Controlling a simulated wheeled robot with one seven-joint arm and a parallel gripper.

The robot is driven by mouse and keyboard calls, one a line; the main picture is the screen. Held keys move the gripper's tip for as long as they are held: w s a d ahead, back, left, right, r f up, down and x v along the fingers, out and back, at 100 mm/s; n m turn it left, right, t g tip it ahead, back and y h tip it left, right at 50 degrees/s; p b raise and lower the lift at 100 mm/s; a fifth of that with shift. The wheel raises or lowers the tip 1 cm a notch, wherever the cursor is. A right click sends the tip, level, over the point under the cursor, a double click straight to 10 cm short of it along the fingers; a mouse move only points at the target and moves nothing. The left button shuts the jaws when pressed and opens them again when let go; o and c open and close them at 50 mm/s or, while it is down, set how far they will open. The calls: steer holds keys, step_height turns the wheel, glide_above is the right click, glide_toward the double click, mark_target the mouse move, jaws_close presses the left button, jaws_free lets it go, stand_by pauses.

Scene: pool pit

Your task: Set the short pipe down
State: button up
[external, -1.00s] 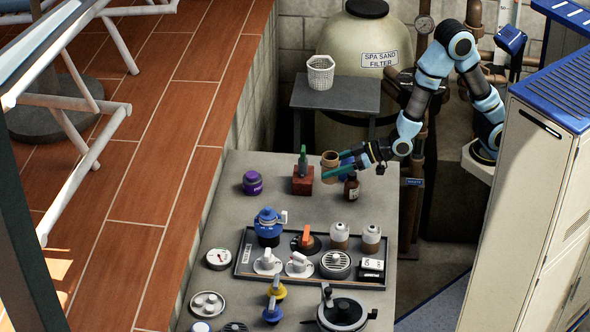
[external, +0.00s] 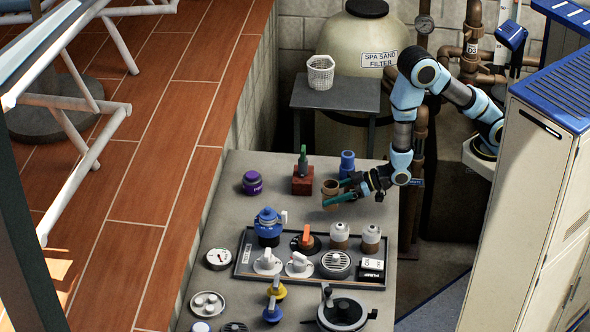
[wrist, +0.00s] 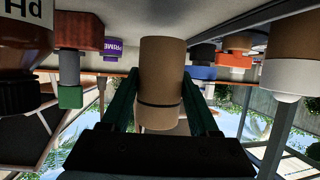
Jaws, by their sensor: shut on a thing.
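The short pipe is a brown tube (external: 330,187) with a dark ring near one end. My gripper (external: 337,192) is shut on it, with one green finger on each side. In the wrist view, which looks upside down, the pipe (wrist: 160,65) stands upright between the fingers (wrist: 159,90). It is over the back part of the grey bench (external: 285,203). I cannot tell whether its lower end touches the bench top.
A red block with a green piece (external: 303,182) and a purple jar (external: 252,183) stand left of the pipe. A blue fitting (external: 347,161) stands behind it. A black tray (external: 242,272) of parts lies in front. A labelled bottle (wrist: 25,50) is close in the wrist view.

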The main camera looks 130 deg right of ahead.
steer(key=shift+f+p, duration=0.55)
steer(key=shift+f, duration=1.45)
steer(key=shift+f, duration=0.15)
steer(key=o, duration=1.4)
